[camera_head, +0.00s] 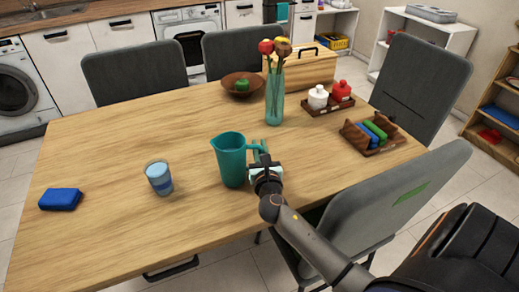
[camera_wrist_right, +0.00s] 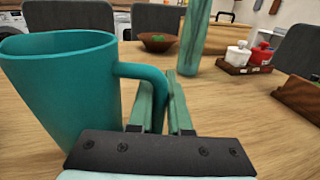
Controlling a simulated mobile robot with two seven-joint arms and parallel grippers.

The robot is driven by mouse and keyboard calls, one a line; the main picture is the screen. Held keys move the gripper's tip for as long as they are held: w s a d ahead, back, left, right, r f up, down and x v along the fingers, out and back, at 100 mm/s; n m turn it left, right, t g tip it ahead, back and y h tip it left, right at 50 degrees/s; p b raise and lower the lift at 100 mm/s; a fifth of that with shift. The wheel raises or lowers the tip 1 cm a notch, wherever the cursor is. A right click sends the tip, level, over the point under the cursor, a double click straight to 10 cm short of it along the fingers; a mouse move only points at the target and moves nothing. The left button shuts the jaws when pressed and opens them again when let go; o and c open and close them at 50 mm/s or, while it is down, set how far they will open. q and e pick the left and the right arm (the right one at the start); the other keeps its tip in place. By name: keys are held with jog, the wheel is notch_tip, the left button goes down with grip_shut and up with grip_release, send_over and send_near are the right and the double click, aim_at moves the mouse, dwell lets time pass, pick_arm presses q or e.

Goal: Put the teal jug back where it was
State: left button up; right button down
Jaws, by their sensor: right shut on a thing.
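The teal jug (camera_head: 230,162) is upright at the middle of the wooden table, with its handle toward the right. It also shows large at the left of the right wrist view (camera_wrist_right: 62,90). My right gripper (camera_head: 261,158) is shut on the jug's handle, and its two green fingers (camera_wrist_right: 172,105) lie on either side of the handle in the wrist view. I cannot tell whether the jug's base touches the table. My left gripper is not in view.
A glass with blue liquid (camera_head: 159,178) stands left of the jug, and a blue block (camera_head: 60,199) lies further left. Behind are a glass vase with flowers (camera_head: 275,100), a brown bowl (camera_head: 242,84), a condiment tray (camera_head: 328,105) and a wooden rack (camera_head: 375,137). The table's left is mostly clear.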

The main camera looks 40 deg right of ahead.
jog(key=c, duration=1.1)
grip_release()
jog(key=shift+o, duration=1.2)
jog(key=shift+r, duration=0.15)
jog(key=v, duration=1.2)
